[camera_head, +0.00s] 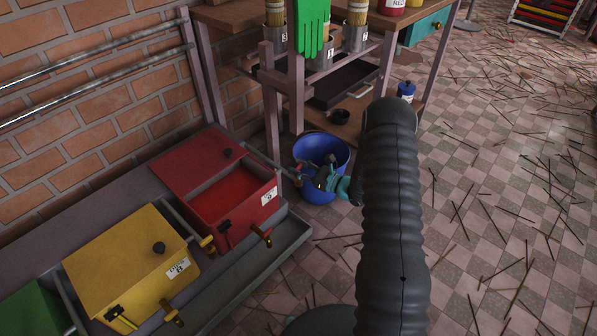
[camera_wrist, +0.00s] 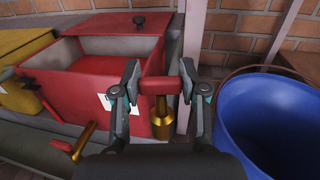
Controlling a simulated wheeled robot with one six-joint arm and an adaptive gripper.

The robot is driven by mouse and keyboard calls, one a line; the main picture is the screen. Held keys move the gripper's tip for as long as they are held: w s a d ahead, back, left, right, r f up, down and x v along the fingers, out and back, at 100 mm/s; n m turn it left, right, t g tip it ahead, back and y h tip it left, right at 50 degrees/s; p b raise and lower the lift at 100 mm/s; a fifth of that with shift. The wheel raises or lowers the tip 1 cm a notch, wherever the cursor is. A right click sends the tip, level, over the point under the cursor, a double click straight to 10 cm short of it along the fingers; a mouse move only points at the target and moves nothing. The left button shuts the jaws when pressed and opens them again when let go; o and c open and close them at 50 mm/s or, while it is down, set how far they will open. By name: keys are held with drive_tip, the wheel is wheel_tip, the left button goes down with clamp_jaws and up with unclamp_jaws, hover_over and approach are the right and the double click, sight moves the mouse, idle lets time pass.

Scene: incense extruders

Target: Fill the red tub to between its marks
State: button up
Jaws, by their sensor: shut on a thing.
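The red tub (camera_head: 232,205) stands at the right end of the row by the brick wall. Its lid is partly open and red material (camera_head: 228,192) shows inside; I cannot make out the marks. The tub also shows at the upper left of the wrist view (camera_wrist: 78,75). My gripper (camera_wrist: 160,80) is shut on a red handle (camera_wrist: 158,88) above a brass fitting (camera_wrist: 161,118), beside the tub's right side. In the head view my gripper (camera_head: 304,174) is right of the tub, partly in front of the blue bucket.
A blue bucket (camera_head: 331,149) stands on the floor close to my gripper, also large at right in the wrist view (camera_wrist: 270,120). A yellow tub (camera_head: 130,260) is left of the red one. Brass taps (camera_head: 263,236) stick out in front. Thin sticks litter the tiled floor at right.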

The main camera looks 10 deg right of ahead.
drive_tip(key=n+g+y+b, duration=0.1)
drive_tip(key=n+g+b, duration=0.1)
drive_tip(key=n+g+y+b, duration=0.2)
drive_tip(key=g, duration=0.1)
drive_tip(key=shift+f, duration=0.2)
drive_tip(key=shift+r+n+g+y+b, duration=0.1)
drive_tip(key=shift+n+g+y+b, duration=0.45)
drive_tip(key=shift+g, duration=0.55)
drive_tip(key=shift+r+n+g+y+b, duration=0.1)
drive_tip(key=shift+n+g+y+b, duration=0.3)
drive_tip(key=shift+n+g, duration=0.6)
drive_tip(key=shift+a, duration=0.1)
drive_tip(key=o, duration=1.2)
drive_tip(key=shift+c, duration=0.2)
drive_tip(key=s+d, duration=0.1)
drive_tip(key=d, duration=1.1)
drive_tip(key=shift+s, duration=0.4)
